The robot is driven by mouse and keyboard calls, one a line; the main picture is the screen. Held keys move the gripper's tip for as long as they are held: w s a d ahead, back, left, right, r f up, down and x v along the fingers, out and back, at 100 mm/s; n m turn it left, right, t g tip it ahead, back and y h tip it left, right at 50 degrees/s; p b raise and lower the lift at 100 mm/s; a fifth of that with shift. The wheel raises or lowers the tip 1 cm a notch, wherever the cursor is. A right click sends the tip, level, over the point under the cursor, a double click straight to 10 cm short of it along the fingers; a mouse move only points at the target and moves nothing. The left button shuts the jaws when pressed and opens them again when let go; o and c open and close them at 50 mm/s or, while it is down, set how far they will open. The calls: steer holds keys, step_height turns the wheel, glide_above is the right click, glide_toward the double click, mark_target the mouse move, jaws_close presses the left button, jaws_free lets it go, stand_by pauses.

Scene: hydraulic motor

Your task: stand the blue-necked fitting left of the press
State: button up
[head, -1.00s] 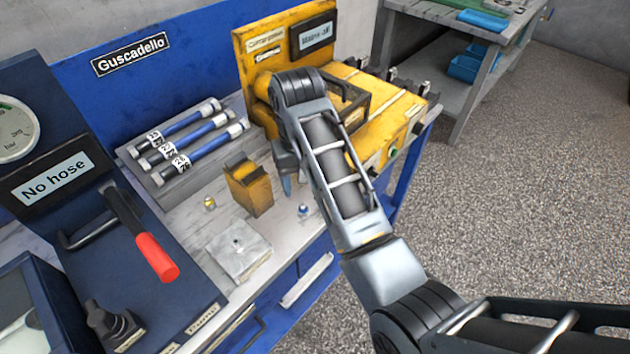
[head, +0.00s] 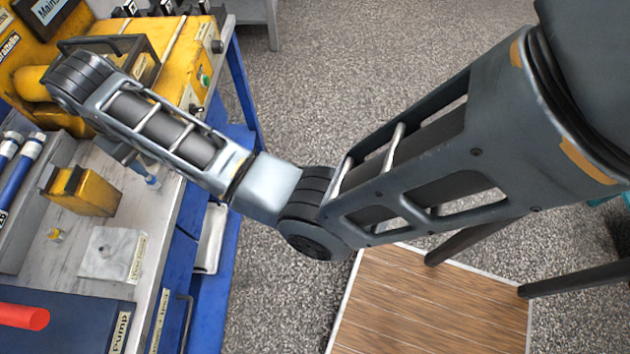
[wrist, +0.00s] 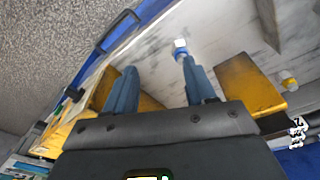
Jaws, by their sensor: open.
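The blue-necked fitting (head: 152,182) stands on the grey bench top near its front edge, small and partly crowded by my arm in the head view. In the wrist view the fitting (wrist: 180,46) has a pale top and a blue neck, just beyond the tip of the right-hand finger. My gripper (wrist: 159,64) is open, its two blue fingers apart with nothing held between them. In the head view my arm hides most of the gripper. The yellow machine (head: 182,62), which looks like the press, stands at the back of the bench.
A yellow slotted block (head: 82,191) stands left of the fitting. Blue hoses (head: 20,170) lie in a tray at the left. A red lever handle (head: 24,316) is at lower left.

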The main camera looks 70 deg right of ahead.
steer(key=s+d+f+t, duration=0.2)
steer(key=s+d+f, duration=0.1)
steer(key=s+f, duration=0.4)
steer(key=s+d+f+n+t, duration=0.2)
steer(key=s+t, duration=0.3)
steer(key=s, duration=1.1)
steer(key=s+a+r+t, duration=0.2)
steer(key=s+r+t, duration=0.1)
steer(key=s+r, duration=0.7)
steer(key=s+a+r+t, duration=0.3)
steer(key=s+r, duration=0.6)
steer(key=r, duration=0.3)
steer(key=shift+s+t+y, duration=0.3)
steer(key=shift+s+t, duration=0.1)
